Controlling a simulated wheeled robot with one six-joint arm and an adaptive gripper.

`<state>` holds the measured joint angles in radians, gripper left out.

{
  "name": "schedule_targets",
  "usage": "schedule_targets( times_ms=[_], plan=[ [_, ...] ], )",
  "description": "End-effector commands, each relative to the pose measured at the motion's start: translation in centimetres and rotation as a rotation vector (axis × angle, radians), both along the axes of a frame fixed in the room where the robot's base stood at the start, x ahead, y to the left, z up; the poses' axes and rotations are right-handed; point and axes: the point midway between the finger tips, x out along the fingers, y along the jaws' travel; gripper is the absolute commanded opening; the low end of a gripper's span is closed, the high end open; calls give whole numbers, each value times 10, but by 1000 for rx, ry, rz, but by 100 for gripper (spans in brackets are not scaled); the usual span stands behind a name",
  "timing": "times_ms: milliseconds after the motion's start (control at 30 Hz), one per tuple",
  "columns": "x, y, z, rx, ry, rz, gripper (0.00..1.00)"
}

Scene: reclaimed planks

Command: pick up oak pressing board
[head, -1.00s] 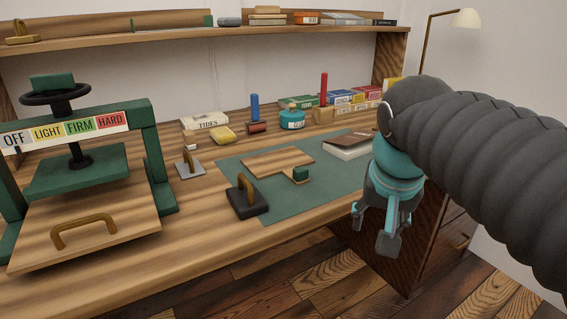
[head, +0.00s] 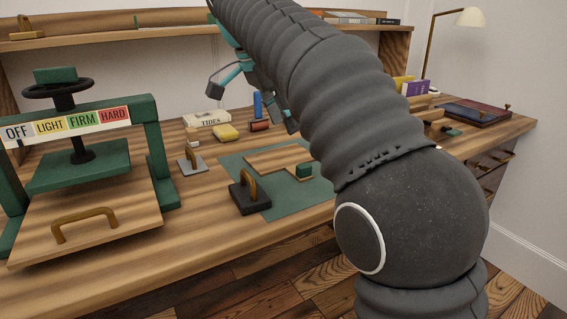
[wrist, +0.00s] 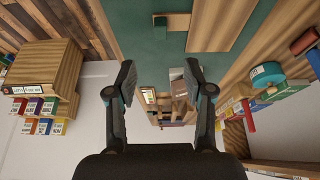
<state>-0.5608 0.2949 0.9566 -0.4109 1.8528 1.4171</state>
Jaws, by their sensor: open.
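A flat wooden board (head: 268,158) lies on the green mat (head: 248,147) on the workbench. It looks like the oak pressing board, though I cannot be sure. My arm hides part of the mat. A small green block (head: 303,171) sits at the board's right end. The wrist view also shows a wooden board (wrist: 222,20) on the mat near the top. My gripper (head: 252,104) is raised above the back of the bench, away from the board. Its two fingers (wrist: 158,76) are spread with nothing held between them.
A green press (head: 150,130) with a brass-handled wooden board (head: 110,222) stands at the left. A shelf (head: 100,42) runs along the back wall. A lamp (head: 468,18) is at the right.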

Motion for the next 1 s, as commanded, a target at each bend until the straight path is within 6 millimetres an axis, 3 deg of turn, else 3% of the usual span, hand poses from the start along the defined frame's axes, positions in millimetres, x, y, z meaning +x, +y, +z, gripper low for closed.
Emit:
schedule_targets(
  times_ms=[300,633,1000],
  plan=[
    [11,-18,-55,0,3,1,52],
    [17,-26,-77,1,2,2,52],
    [27,-41,-117,2,1,2,52]
  ],
)
